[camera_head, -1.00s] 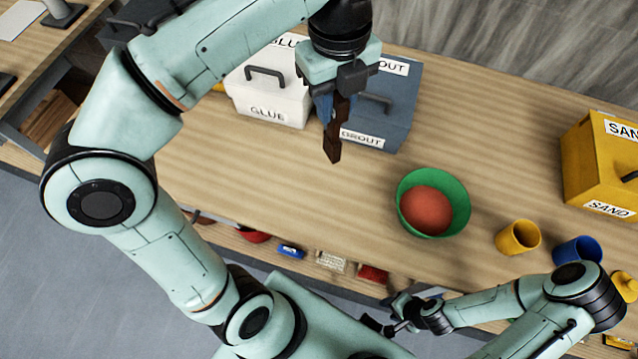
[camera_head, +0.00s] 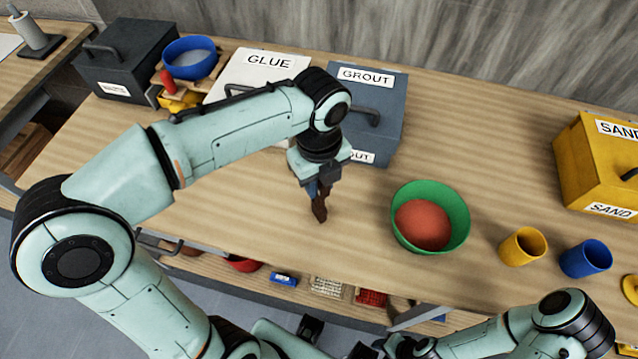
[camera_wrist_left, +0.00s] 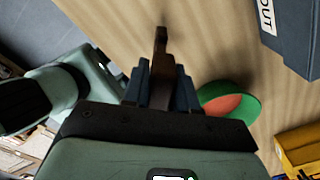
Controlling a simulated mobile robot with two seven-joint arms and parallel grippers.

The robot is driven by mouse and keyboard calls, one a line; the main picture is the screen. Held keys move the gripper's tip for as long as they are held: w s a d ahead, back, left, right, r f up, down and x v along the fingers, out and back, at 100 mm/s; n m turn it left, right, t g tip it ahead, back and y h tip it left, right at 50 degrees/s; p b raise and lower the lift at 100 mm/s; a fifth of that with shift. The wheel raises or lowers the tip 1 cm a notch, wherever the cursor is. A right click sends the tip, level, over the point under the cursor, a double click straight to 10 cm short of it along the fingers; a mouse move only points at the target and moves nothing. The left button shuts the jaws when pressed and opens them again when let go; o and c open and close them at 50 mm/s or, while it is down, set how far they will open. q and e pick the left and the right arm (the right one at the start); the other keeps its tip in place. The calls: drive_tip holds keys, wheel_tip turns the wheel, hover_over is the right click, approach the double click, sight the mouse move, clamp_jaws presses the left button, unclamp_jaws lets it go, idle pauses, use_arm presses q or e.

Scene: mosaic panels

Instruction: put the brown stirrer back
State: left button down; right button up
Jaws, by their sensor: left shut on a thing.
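The brown stirrer (camera_head: 320,208) is a dark brown flat stick held in my left gripper (camera_head: 319,188), its free end pointing down over the worktop. In the left wrist view the stirrer (camera_wrist_left: 160,48) sticks out between the two fingers (camera_wrist_left: 160,85), which are shut on it. The gripper is in front of the grout box and to the left of the green bowl (camera_head: 455,208), which holds a reddish-orange mass (camera_head: 421,225). My right gripper (camera_head: 400,345) is at the bottom edge of the head view, partly cut off; its fingers are unclear.
A white GLUE box (camera_head: 262,66) and a blue-grey GROUT box (camera_head: 385,95) stand at the back. A yellow cup (camera_head: 522,247), a blue cup (camera_head: 586,259) and a yellow SAND box (camera_head: 585,165) are on the right. A blue bowl (camera_head: 190,58) and dark box (camera_head: 125,60) stand back left.

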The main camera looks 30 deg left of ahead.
use_arm(q)
drive_tip(key=shift+f, duration=0.55)
use_arm(e)
drive_tip(key=shift+s+f, duration=0.1)
use_arm(q)
drive_tip(key=shift+f, duration=0.25)
drive_tip(key=c, duration=0.9)
unclamp_jaws()
drive_tip(key=shift+r, duration=0.1)
use_arm(e)
drive_tip(key=shift+f, duration=0.1)
use_arm(q)
drive_tip(key=shift+r, duration=0.1)
wheel_tip(320, 180, up, 12)
drive_tip(key=shift+r+p, duration=0.1)
drive_tip(key=shift+p, duration=1.15)
use_arm(e)
drive_tip(key=w+r, duration=0.2)
drive_tip(key=r, duration=0.1)
drive_tip(key=shift+r, duration=0.2)
